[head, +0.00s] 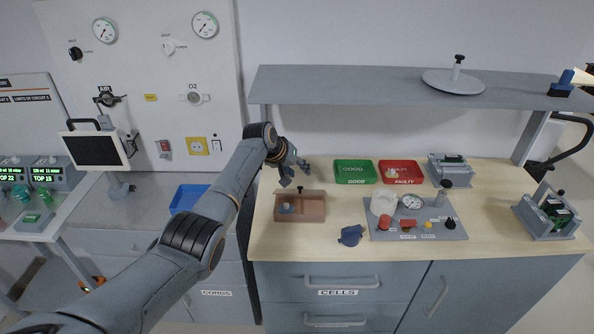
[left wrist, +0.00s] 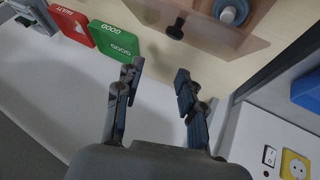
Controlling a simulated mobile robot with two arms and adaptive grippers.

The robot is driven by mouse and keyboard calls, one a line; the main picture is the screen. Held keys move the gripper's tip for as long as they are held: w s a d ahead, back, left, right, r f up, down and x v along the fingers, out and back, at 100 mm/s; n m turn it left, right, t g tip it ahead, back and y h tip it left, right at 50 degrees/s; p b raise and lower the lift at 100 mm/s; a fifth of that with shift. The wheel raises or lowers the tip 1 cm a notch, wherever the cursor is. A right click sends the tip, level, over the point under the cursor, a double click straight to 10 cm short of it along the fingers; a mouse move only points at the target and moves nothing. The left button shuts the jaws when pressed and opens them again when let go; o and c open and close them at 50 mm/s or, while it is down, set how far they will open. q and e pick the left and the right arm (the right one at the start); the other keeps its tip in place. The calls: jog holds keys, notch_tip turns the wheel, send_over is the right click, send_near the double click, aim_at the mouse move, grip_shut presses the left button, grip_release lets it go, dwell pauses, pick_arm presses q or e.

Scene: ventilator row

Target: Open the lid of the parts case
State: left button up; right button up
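The parts case (head: 313,216) is a low brown box on the left part of the wooden bench top. Its lid looks see-through brown and appears down, with a black knob (head: 299,189) at the back edge. A grey-blue round part shows inside. In the left wrist view the case lid (left wrist: 150,14) is at the top, with the knob (left wrist: 176,29) near its edge. My left gripper (head: 294,172) is behind the case. In the left wrist view its fingers (left wrist: 160,84) are apart and empty, with the knob beyond the tips, not touched. My right gripper is not in view.
A green GOOD tray (head: 355,181) and a red FAULTY tray (head: 389,180) stand right of my left gripper. A blue part (head: 351,235) lies in front. A grey board (head: 385,232) holds several parts. A grey shelf (head: 390,86) overhangs the bench's back.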

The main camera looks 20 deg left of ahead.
pick_arm(q)
jog(key=v, duration=1.2)
dwell(0.5)
